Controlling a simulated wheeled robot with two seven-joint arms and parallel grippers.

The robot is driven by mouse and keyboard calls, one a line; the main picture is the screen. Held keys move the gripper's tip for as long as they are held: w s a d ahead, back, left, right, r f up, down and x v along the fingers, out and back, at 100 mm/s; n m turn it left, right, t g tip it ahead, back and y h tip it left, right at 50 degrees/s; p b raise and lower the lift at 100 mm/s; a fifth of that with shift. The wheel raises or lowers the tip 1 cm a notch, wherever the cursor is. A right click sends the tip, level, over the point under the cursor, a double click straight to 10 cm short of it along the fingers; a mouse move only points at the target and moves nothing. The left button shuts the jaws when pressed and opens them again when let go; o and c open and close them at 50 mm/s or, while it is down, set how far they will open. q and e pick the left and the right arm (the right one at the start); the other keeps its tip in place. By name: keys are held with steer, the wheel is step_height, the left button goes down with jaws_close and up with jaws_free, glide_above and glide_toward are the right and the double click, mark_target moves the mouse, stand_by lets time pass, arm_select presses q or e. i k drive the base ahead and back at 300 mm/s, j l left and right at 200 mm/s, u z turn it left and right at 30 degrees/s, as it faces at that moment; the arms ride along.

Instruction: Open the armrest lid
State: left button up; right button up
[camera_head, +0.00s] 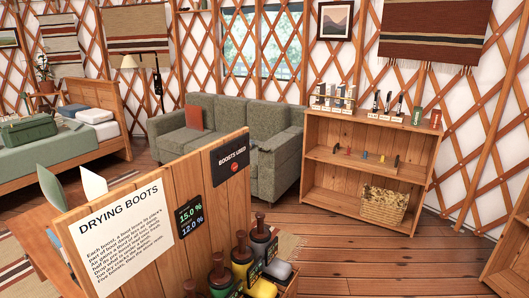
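A grey-green sofa (233,112) stands against the lattice wall in the middle of the view, with a rust-red cushion (194,118) on its left part. Its right armrest (280,138) is a broad block with a flat top that looks closed. I cannot make out a separate lid seam or handle at this size. The left armrest (165,122) is smaller in view. The wooden sign board hides the sofa's lower front. Neither of my grippers is in view.
A wooden board with a "Drying boots" sheet (122,236) and several boots (258,240) blocks the near centre. A wooden shelf (370,125) with a basket (383,205) stands right of the sofa. A bed (60,150) is at left. Plank floor (345,250) is clear at right.

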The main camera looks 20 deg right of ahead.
mark_target(273, 144)
steer(key=i+l, duration=0.1)
steer(key=l, duration=0.2)
steer(key=i+l, duration=0.15)
steer(key=l, duration=0.15)
steer(key=i+l, duration=0.1)
steer(key=l, duration=0.25)
steer(key=i+l, duration=0.1)
steer(key=l, duration=0.2)
steer(key=i+l, duration=0.2)
steer(key=l, duration=0.2)
steer(key=i+l, duration=0.2)
steer(key=l, duration=0.2)
steer(key=i+l, duration=0.25)
steer(key=l, duration=0.15)
steer(key=i+l, duration=0.2)
steer(key=l, duration=0.2)
steer(key=i+l, duration=0.2)
steer(key=l, duration=0.2)
steer(key=i+l, duration=0.2)
steer(key=l, duration=0.2)
steer(key=i+l+u, duration=0.1)
steer(key=l, duration=0.25)
steer(key=i+l, duration=0.25)
steer(key=i, duration=0.2)
steer(key=i+l, duration=0.25)
steer(key=i, duration=0.25)
steer(key=i+l, duration=0.25)
steer(key=i, duration=0.2)
